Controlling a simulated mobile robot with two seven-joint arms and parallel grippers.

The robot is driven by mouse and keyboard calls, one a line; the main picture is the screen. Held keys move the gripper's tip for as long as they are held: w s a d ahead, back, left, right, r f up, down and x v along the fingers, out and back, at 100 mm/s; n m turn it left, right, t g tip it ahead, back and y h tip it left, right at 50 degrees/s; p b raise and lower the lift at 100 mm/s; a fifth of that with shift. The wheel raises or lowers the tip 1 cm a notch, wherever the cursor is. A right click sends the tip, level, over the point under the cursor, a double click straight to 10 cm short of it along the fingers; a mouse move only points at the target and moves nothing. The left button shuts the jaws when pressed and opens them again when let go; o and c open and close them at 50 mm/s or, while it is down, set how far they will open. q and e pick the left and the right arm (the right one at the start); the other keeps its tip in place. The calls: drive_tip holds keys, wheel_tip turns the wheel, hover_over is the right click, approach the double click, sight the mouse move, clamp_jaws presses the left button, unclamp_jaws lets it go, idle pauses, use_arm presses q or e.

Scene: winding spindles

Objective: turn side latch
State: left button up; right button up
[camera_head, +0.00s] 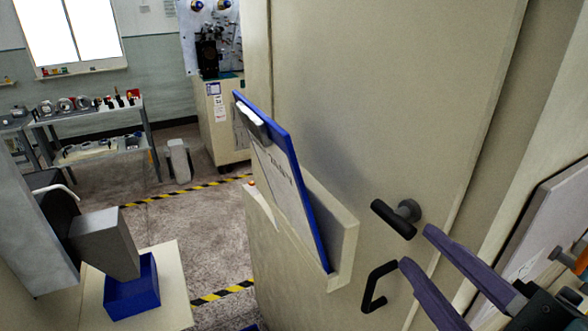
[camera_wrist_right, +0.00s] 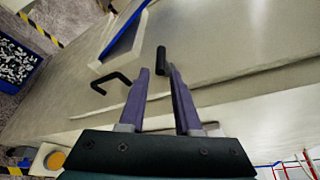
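The side latch (camera_head: 393,219) is a black bar handle on a short grey stem, on the beige cabinet door (camera_head: 385,90). In the right wrist view the latch (camera_wrist_right: 161,60) shows just beyond and between the fingertips. My right gripper (camera_head: 416,248) has two purple fingers, spread apart with nothing between them. Its tips are close to the latch, to its lower right in the head view; I cannot tell whether they touch it. The right wrist view also shows the open fingers (camera_wrist_right: 158,70). My left gripper is not in view.
A black U-shaped handle (camera_head: 373,288) sits just below the latch. A beige pocket (camera_head: 343,240) on the door holds a blue clipboard (camera_head: 293,180) to the left. A blue box (camera_head: 132,287) stands at lower left. A panel (camera_head: 550,220) is close on the right.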

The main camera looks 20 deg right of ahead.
sight(401, 226)
drive_tip(key=p+x, duration=0.2)
drive_tip(key=x, duration=0.4)
drive_tip(key=shift+w+d, duration=0.1)
drive_tip(key=shift+w, duration=0.3)
drive_tip(key=shift+w+d+f, duration=0.1)
drive_tip(key=shift+w+f, duration=0.05)
drive_tip(key=shift+w, duration=0.3)
drive_tip(key=shift+c, duration=0.2)
clamp_jaws()
